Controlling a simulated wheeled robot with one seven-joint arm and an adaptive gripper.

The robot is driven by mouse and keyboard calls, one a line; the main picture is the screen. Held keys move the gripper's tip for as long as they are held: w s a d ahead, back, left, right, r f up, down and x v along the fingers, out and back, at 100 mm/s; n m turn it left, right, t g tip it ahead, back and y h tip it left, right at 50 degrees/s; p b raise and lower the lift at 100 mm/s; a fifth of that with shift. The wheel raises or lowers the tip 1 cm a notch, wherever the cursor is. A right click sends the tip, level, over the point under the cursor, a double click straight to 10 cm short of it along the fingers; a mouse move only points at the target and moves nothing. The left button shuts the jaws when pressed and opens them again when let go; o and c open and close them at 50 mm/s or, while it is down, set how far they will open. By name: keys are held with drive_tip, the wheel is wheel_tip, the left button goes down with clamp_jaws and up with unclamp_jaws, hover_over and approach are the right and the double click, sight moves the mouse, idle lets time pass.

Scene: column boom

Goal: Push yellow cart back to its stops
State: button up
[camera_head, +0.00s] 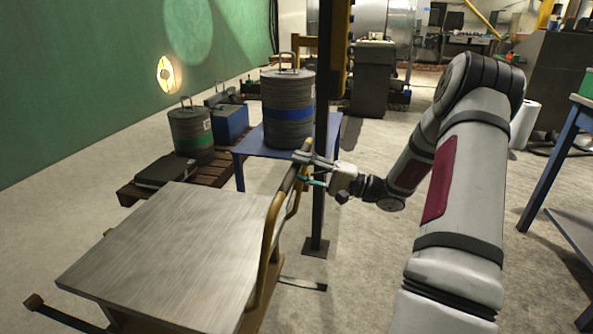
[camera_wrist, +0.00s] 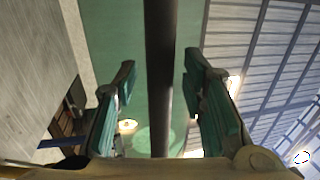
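The cart has a brushed metal deck (camera_head: 175,245) and a yellow tube handle (camera_head: 268,245) at its right end. My gripper (camera_head: 305,169) is at the far, upper part of the handle. Its green-padded fingers (camera_wrist: 158,92) are open, one on each side of the bar, with gaps showing. A dark bar with a brown end block (camera_head: 34,301) lies at the deck's lower left corner; I cannot tell whether it is a stop.
A dark post (camera_head: 321,130) with a floor plate stands just beyond my gripper. Behind the cart are a blue table (camera_head: 240,152) with a ribbed drum (camera_head: 287,108) and a pallet (camera_head: 128,192) with a green-banded can (camera_head: 191,134). A blue bench (camera_head: 553,165) stands right.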

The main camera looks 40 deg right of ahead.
drive_tip(key=shift+w+a+r, duration=0.15)
drive_tip(key=shift+w+a, duration=0.25)
drive_tip(key=shift+w, duration=0.05)
clamp_jaws()
